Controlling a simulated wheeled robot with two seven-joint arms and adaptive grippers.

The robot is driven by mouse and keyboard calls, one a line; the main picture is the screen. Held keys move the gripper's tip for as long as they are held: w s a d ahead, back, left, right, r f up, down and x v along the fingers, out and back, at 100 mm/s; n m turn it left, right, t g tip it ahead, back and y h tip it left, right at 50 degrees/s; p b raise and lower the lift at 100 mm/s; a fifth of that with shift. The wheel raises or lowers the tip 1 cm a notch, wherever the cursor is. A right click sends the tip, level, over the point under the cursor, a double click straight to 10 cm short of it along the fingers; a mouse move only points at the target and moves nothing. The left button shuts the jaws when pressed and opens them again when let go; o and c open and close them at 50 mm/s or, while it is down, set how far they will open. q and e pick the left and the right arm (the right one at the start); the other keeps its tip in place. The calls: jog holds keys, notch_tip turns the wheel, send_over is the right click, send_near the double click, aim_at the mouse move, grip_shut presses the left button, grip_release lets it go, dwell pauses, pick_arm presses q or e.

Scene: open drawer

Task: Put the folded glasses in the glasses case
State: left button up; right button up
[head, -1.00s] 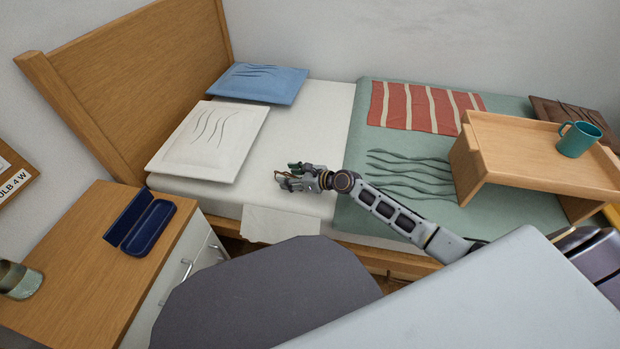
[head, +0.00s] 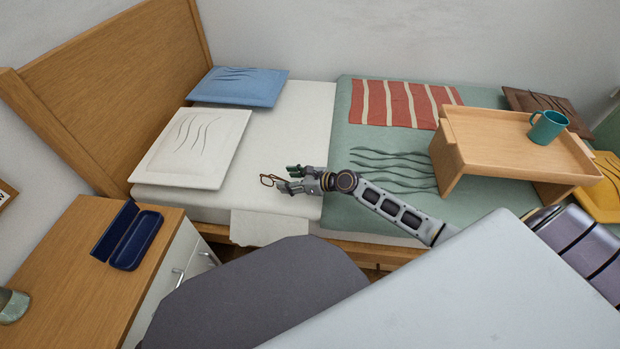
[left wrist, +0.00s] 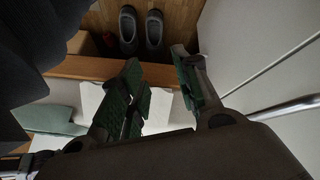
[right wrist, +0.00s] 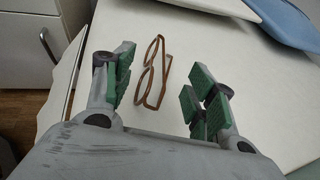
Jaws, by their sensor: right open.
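The folded glasses (head: 267,181), with a thin brown frame, lie on the white bed sheet just beyond my right gripper's fingertips in the head view. In the right wrist view the glasses (right wrist: 153,75) show between and ahead of the fingers, apart from them. My right gripper (head: 285,180) is open and empty; its green-padded fingers (right wrist: 160,92) are spread. The dark blue glasses case (head: 136,240) sits with its lid up on the wooden bedside cabinet at the left, and looks empty. My left gripper (left wrist: 163,85) shows only in the left wrist view, open and empty.
The bedside cabinet (head: 60,285) also carries a jar (head: 13,306) at its left. A white pillow (head: 190,150) lies left of the glasses. A bed tray (head: 490,135) with a teal mug (head: 547,127) stands to the right. Grey shoes (left wrist: 140,32) are on the floor.

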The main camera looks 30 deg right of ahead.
jog(key=v, duration=0.3)
jog(key=shift+s+p, duration=0.1)
jog(key=shift+p, duration=0.3)
jog(key=shift+p+v, duration=0.5)
jog(key=shift+v, duration=1.3)
pick_arm(q)
jog(key=shift+g+y, duration=0.4)
jog(key=shift+s+a+r, duration=0.1)
jog(key=shift+a+r, duration=0.1)
jog(key=shift+r, duration=0.6)
jog(key=shift+s+a+r, duration=0.1)
jog(key=shift+a+r, duration=0.15)
jog(key=shift+r, duration=0.55)
jog(key=shift+s+a+r, duration=0.1)
jog(key=shift+a+r, duration=0.1)
jog(key=shift+r, duration=0.6)
pick_arm(e)
jog(key=shift+s+d+r, duration=0.25)
jog(key=shift+s+d, duration=0.25)
pick_arm(q)
jog(key=shift+w, duration=0.1)
